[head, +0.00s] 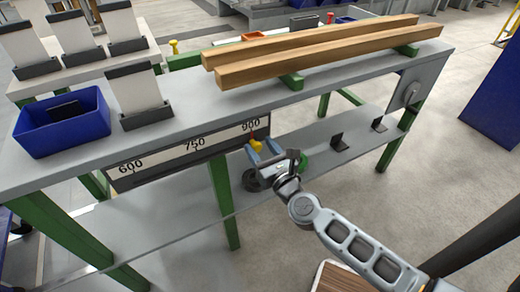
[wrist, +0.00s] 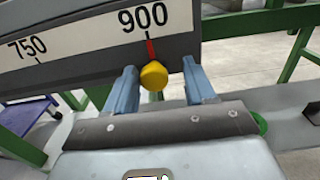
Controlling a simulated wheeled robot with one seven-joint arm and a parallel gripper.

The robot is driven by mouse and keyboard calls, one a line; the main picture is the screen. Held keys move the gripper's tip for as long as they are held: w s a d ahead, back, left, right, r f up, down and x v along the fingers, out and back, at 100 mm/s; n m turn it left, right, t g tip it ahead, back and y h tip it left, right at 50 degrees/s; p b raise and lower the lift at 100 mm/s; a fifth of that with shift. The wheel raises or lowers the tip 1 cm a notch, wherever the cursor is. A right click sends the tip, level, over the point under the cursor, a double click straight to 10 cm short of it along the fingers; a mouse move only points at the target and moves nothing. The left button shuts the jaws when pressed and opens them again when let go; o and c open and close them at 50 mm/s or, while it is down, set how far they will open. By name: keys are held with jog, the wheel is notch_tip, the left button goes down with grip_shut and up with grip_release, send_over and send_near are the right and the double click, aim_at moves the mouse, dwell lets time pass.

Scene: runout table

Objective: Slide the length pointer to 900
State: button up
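The length pointer is a yellow knob (wrist: 154,76) with a red needle (wrist: 150,48) above it. It sits on the white scale (wrist: 85,38) on the table's front. In the wrist view the needle stands just below the 900 mark, in line with it or very slightly right. My gripper (wrist: 160,85) is open, with one blue-grey finger on each side of the knob and a visible gap on both sides. In the head view the knob (head: 257,146) shows at the fingertips of my gripper (head: 264,153), near the scale's right end.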

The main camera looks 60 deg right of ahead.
jog(key=shift+a, duration=0.1)
jog(key=shift+s+a+f, duration=0.1)
jog(key=b+v, duration=0.1)
jog(key=v, duration=0.6)
jog(key=shift+s+a+b, duration=0.1)
jog(key=shift+s+b, duration=0.05)
jog(key=shift+b, duration=0.15)
dwell(0.4)
